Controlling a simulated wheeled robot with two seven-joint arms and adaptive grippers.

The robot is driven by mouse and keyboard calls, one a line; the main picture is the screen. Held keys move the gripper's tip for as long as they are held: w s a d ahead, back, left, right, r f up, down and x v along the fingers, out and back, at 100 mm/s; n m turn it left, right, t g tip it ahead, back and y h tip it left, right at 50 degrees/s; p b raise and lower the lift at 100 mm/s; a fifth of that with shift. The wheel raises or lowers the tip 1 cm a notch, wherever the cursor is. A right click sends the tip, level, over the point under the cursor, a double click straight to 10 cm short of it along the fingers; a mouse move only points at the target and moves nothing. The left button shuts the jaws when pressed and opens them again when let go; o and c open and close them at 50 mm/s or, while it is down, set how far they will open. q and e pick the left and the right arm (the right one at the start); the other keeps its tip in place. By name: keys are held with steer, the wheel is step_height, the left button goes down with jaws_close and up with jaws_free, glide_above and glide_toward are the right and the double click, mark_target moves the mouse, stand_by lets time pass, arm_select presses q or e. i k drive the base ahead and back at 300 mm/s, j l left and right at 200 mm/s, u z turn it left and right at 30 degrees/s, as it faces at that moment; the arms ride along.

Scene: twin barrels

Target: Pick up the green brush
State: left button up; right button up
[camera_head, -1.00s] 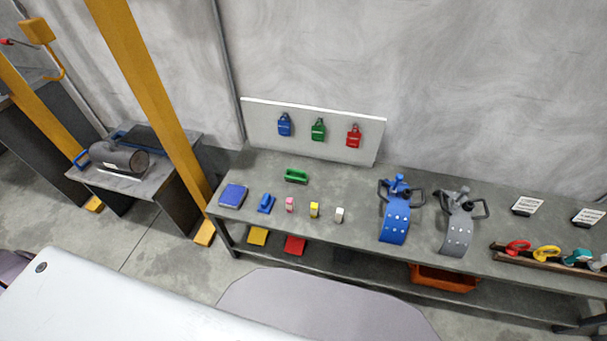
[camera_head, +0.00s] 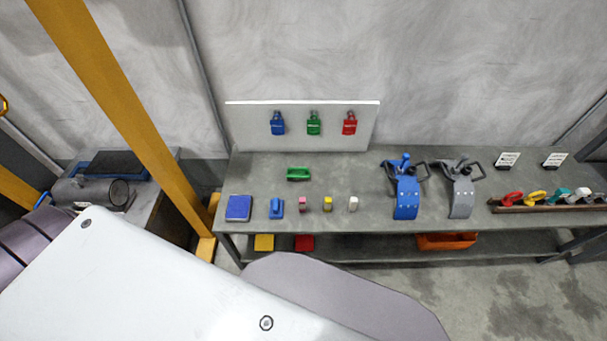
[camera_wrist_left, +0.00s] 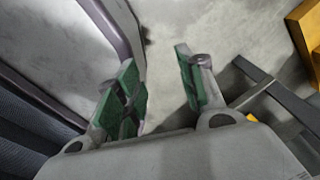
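The green brush (camera_head: 299,174) lies on the grey workbench (camera_head: 330,168), toward its back, in front of the white board. My left gripper (camera_wrist_left: 162,92) shows in the left wrist view. Its two fingers with green pads stand apart, with only concrete floor seen between them. It holds nothing and is away from the brush. The left gripper does not show in the head view. My right gripper is in neither view.
A blue pad (camera_head: 238,208), blue brush (camera_head: 277,208) and small blocks (camera_head: 328,204) stand along the bench front. Blue and grey clamp-like tools (camera_head: 407,192) are to the right. A white board (camera_head: 238,126) holds three coloured locks. A yellow post (camera_head: 120,105) rises left of the bench.

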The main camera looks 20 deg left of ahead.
mark_target(297, 173)
steer(key=k+j+z, duration=0.1)
steer(key=j+z, duration=0.2)
steer(key=k+j+z, duration=0.3)
steer(key=j, duration=0.15)
steer(key=k+j+z, duration=0.1)
steer(key=j+z, duration=0.15)
steer(key=j, duration=0.1)
